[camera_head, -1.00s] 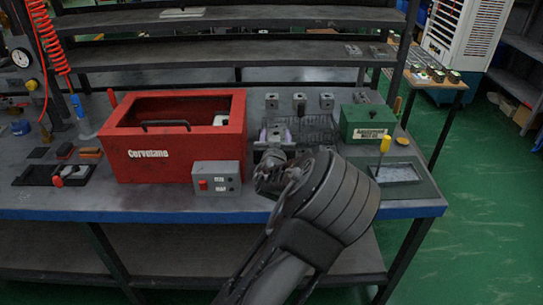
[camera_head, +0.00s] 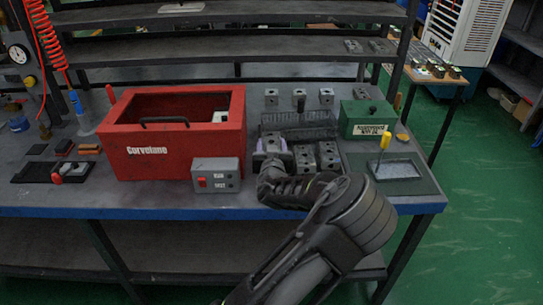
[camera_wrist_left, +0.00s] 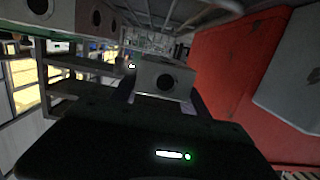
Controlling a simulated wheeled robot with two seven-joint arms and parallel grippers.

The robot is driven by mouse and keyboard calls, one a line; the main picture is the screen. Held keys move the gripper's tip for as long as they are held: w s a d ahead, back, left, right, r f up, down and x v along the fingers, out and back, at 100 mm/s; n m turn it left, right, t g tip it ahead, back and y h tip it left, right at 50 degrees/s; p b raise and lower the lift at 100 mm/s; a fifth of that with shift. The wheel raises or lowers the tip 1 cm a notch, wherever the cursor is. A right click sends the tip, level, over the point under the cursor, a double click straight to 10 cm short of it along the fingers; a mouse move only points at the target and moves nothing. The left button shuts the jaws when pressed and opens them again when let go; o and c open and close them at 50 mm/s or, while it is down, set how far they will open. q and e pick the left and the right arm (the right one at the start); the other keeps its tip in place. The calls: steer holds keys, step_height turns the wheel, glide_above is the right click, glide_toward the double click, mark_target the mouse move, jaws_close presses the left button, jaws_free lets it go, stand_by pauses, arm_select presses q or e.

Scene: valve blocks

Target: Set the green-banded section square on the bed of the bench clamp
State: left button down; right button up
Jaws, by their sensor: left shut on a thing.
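My left gripper (camera_head: 272,150) is over the front middle of the bench, shut on a grey block (camera_head: 272,141). In the left wrist view the block (camera_wrist_left: 164,80) sits between the fingers, with a dark round hole in the face toward the camera. No green band shows on it, so I cannot tell whether it is the green-banded section. Two similar grey blocks (camera_head: 305,158) (camera_head: 328,155) stand just right of the gripper. I cannot make out the bench clamp; my gripper and arm cover part of that area. My right gripper is not in view.
A red box (camera_head: 146,165) and a grey switch box (camera_head: 216,175) stand to the left. Behind the gripper are a dark wire-like tray (camera_head: 300,124) and a row of small blocks (camera_head: 326,97). A green box (camera_head: 367,118) and a shallow tray (camera_head: 400,170) are right.

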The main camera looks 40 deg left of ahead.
arm_select(q)
steer(key=shift+f, duration=0.1)
steer(key=shift+f, duration=1.95)
steer(key=shift+f, duration=0.15)
steer(key=c, duration=0.6)
jaws_free()
